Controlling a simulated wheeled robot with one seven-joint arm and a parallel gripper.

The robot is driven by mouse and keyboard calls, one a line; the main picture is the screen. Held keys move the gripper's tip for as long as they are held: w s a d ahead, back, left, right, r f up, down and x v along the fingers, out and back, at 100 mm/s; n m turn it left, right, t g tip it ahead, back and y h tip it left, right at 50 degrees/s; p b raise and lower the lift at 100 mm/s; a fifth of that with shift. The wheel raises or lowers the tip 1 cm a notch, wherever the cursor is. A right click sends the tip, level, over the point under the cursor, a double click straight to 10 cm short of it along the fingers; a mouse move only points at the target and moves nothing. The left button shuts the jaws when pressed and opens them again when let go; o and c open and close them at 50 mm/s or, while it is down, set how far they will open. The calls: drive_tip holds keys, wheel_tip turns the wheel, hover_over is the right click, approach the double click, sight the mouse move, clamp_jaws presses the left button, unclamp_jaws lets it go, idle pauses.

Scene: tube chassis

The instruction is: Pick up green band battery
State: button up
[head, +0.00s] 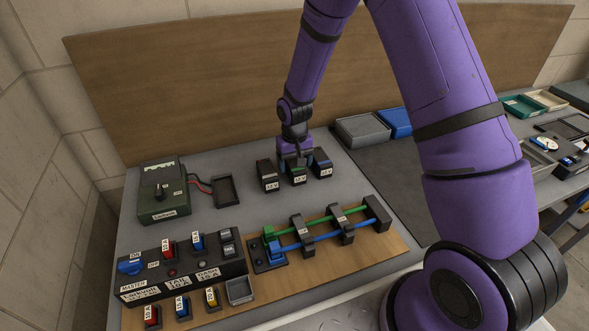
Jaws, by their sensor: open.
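The green band battery (297,178) stands upright on the grey bench top, a dark block with a green top edge and a white label. It is the middle one in a row of three. A battery with a reddish band (268,177) stands to its left and a blue band battery (321,164) to its right. My gripper (294,159) points down right at the green band battery, at its top or just behind it. Its fingertips are mostly hidden, so I cannot tell whether they touch the battery. The jaws are open.
A green charger box (163,197) and a small black tray (228,190) stand to the left. In front are a switch panel (180,267) and a wooden board (375,247) with green and blue tubes. Grey (362,131) and blue (395,122) bins stand behind right.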

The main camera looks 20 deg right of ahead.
drive_tip(key=shift+f, duration=0.45)
drive_tip(key=c, duration=1.4)
drive_tip(key=shift+o, duration=0.2)
drive_tip(key=shift+r, duration=0.1)
